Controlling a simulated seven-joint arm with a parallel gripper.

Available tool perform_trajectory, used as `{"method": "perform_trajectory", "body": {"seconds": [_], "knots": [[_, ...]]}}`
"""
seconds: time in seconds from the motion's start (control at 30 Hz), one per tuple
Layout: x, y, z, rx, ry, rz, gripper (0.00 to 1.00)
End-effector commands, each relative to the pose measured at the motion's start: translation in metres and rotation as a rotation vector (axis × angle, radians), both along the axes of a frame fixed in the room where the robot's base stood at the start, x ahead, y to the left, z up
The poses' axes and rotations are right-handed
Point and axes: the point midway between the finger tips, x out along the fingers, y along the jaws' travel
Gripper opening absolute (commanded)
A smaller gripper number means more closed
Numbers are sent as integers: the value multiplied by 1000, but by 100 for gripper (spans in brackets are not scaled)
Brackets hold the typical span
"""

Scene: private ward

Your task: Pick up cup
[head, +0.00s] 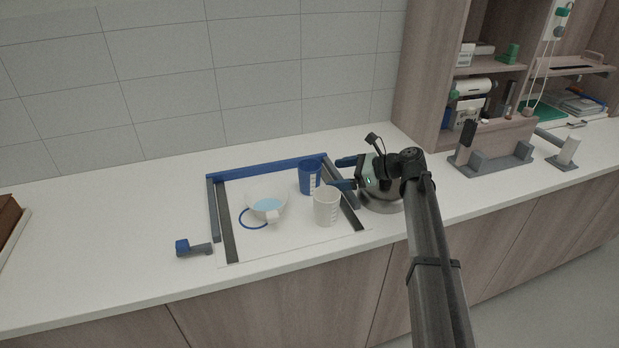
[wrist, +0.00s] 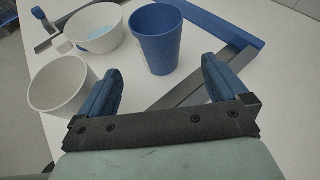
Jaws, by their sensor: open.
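A blue cup (head: 311,177) stands upright on the counter and also shows in the wrist view (wrist: 158,38). A white cup (head: 326,207) with markings stands upright just in front of it; in the wrist view the white cup (wrist: 60,88) is at left, outside the left finger. My gripper (head: 336,173) is open and points left, just right of the blue cup. In the wrist view my gripper (wrist: 158,74) has nothing between its fingers, and the blue cup stands beyond the gap between them.
A white bowl-like vessel (wrist: 97,25) with light blue inside stands left of the cups. Blue and dark bars (head: 265,166) frame the area. A small blue-ended grey piece (head: 190,247) lies at left. A grey holder (head: 492,160) stands at right.

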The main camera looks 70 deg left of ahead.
Motion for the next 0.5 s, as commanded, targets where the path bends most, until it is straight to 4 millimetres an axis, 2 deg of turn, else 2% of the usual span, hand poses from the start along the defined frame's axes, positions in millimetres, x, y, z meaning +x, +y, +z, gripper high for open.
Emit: {"method": "perform_trajectory", "body": {"seconds": [0.2, 0.5], "knots": [[-27, 21, -14, 0, 0, 1, 100], [-39, 30, -20, 1, -1, 0, 100]]}}
